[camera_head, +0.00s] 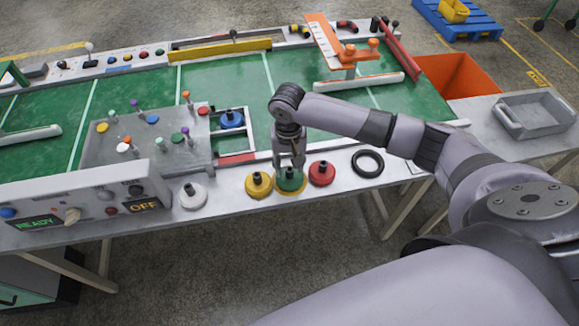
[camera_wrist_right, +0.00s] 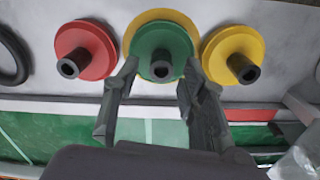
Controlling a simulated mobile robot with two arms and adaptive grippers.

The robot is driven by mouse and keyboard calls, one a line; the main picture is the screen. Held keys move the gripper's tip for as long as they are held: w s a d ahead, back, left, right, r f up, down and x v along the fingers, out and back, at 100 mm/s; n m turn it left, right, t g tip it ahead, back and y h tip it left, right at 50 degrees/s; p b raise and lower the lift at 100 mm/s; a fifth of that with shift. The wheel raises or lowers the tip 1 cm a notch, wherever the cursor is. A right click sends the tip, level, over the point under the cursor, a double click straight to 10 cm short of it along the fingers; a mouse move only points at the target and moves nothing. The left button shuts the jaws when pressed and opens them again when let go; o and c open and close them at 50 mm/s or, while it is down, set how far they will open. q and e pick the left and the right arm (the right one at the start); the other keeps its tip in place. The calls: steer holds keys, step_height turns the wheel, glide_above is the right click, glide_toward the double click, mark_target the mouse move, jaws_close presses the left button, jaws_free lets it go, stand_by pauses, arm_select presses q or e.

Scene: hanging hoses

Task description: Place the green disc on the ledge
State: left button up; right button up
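The green disc (camera_head: 290,183) with a dark centre peg sits at the front ledge (camera_head: 225,190), the pale strip along the table's near edge. A yellow round rim (camera_head: 289,192) shows beneath it. My right gripper (camera_head: 289,163) points down over the green disc. In the right wrist view the green disc (camera_wrist_right: 163,38) lies at the fingertips. The fingers of the right gripper (camera_wrist_right: 160,72) stand apart on either side of the peg, with a gap to it. Whether they touch the disc's rim I cannot tell. My left gripper is out of view.
A yellow disc (camera_head: 258,184) stands close on the left and a red disc (camera_head: 321,173) close on the right. A black ring (camera_head: 367,163) lies farther right, a white disc (camera_head: 192,195) farther left. A control box (camera_head: 80,202) and a blue disc (camera_head: 231,119) in a frame are nearby.

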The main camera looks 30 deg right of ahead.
mark_target(289, 167)
step_height(289, 167, up, 11)
stand_by(0.3)
steer(key=shift+a+f, duration=0.15)
